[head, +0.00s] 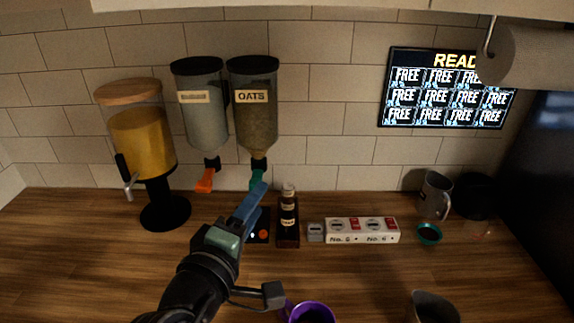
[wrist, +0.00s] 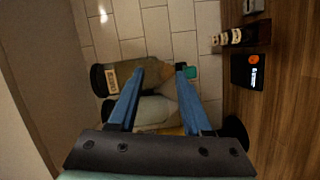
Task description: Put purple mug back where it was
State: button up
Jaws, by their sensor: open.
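The purple mug (head: 311,312) stands on the wooden counter at the bottom edge of the head view. Only its upper part shows, with the rim and a bit of handle at its left; the rest is cut off. It is not in the wrist view. My gripper (head: 258,192) has blue fingers and reaches up towards the back wall, in front of the oats dispenser's green spout. In the wrist view my gripper (wrist: 163,70) is open, with nothing between its fingers. The mug is apart from it, nearer and lower right in the head view.
The oats dispenser (head: 253,115), another dispenser (head: 200,105) and a juice dispenser (head: 143,140) are at the back left. A dark bottle (head: 288,212), a white switch box (head: 362,230), a grey mug (head: 435,195) and a small teal cup (head: 429,233) stand right. A dark pitcher (head: 433,308) is front right.

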jog(key=s+d+r+m+t+y, duration=0.1)
jog(key=d+r+m+t, duration=0.15)
jog(key=r, duration=0.65)
jog(key=s+d+r+m+t+y, duration=0.1)
jog(key=r+m+t, duration=0.25)
jog(key=r, duration=0.65)
jog(key=s+d+r+m+t+y, duration=0.2)
jog(key=s+r+m+t, duration=0.3)
jog(key=s+r, duration=0.8)
notch_tip(320, 180, up, 3)
jog(key=shift+r+m+y, duration=0.1)
jog(key=shift+m+y, duration=0.4)
jog(key=shift+m, duration=0.1)
jog(key=shift+w, duration=0.1)
